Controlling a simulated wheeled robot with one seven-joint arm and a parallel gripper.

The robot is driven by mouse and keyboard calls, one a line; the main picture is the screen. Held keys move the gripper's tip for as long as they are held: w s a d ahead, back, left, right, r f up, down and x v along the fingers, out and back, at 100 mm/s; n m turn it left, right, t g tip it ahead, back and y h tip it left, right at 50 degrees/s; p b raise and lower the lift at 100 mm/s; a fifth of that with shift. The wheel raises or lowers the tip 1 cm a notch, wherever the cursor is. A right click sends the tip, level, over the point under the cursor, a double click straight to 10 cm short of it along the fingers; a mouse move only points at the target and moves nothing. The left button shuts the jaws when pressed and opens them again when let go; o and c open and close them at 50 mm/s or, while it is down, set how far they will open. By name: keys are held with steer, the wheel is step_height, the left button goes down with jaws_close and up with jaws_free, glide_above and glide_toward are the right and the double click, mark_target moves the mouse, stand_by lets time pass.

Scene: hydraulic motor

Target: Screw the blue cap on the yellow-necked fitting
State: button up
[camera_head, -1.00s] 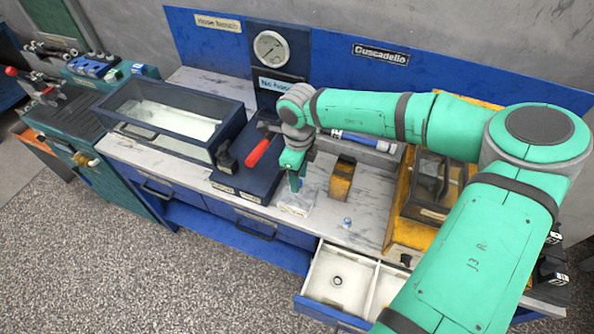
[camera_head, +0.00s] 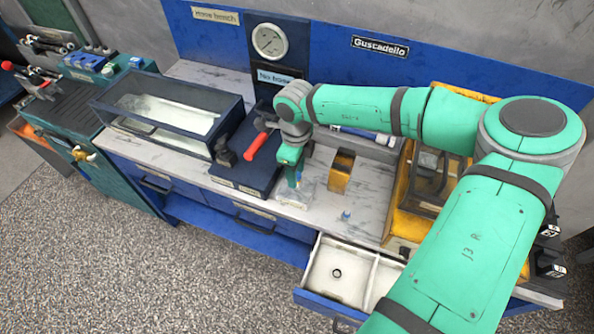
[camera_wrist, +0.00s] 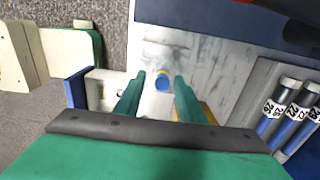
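A round blue cap (camera_wrist: 163,83) with a yellow ring showing around part of its edge lies between my fingertips in the wrist view. The yellow may be the fitting's neck; I cannot tell whether the cap sits on it. My gripper (camera_wrist: 160,77) is open, with a gap on both sides of the blue round. In the head view my gripper (camera_head: 294,186) points down just above a clear block (camera_head: 293,201) on the bench, and its fingertips are hard to make out. A small blue piece (camera_head: 346,215) stands on the marble to the right of the gripper.
An open drawer (camera_head: 337,255) with a dark ring (camera_head: 337,272) juts out at the front. A yellow block (camera_head: 341,172) stands right of my gripper. A red-handled tool (camera_head: 264,141) on a dark stand and a glass-sided tank (camera_head: 175,108) are to the left. Labelled tubes (camera_wrist: 285,105) lie behind.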

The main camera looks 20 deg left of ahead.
steer(key=shift+d, duration=0.15)
jaws_close()
steer(key=m, duration=0.5)
steer(key=shift+f, duration=0.15)
steer(key=shift+c, duration=0.4)
jaws_free()
steer(key=shift+w+r, duration=0.25)
